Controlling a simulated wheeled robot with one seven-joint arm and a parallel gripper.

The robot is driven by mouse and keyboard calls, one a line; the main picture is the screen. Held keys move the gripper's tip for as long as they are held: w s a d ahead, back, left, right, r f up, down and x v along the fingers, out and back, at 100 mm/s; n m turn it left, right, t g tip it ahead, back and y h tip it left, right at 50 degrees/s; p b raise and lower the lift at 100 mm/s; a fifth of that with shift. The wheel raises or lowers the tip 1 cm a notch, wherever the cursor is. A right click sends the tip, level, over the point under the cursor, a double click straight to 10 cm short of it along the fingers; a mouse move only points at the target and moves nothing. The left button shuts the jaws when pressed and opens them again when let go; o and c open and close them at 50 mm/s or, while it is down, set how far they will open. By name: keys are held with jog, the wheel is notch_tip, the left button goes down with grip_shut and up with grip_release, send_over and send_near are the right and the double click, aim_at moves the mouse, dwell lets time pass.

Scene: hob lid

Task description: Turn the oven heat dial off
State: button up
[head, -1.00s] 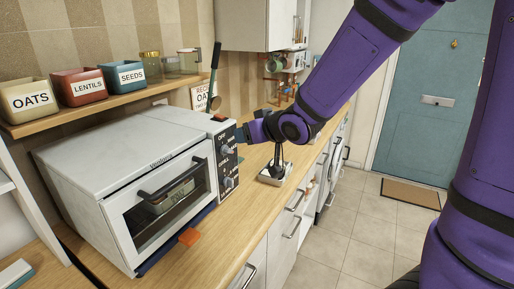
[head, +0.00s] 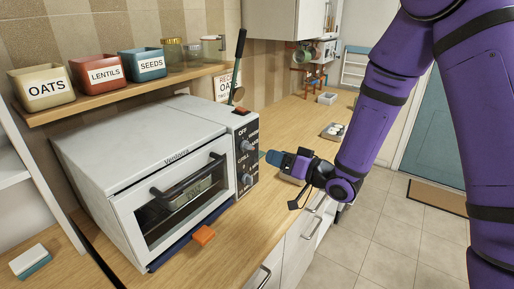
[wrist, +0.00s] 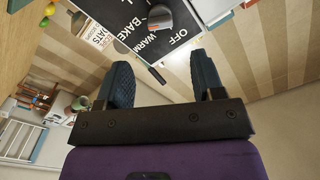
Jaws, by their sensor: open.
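The white toaster oven (head: 145,150) stands on the wooden counter with its dark control panel (head: 243,163) on its right side. The upper dial (head: 247,147) sits below the OFF label; the lower dial (head: 247,180) is under it. In the wrist view the upper dial (wrist: 160,17) shows at the top edge, partly cut off, with OFF, WARM and BAKE printed around it. Its exact setting is hard to read. My gripper (head: 271,158) is just right of the panel, pointing at it. In the wrist view its blue fingers (wrist: 163,78) are apart with nothing between them.
A shelf with oats (head: 42,88), lentils (head: 100,74) and seeds (head: 150,64) bins is above the oven. A dark-green-handled utensil (head: 238,65) stands behind the panel. An orange block (head: 203,236) lies in front of the oven.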

aim_at(252, 148)
jog(key=x, duration=0.9)
jog(key=c, duration=0.9)
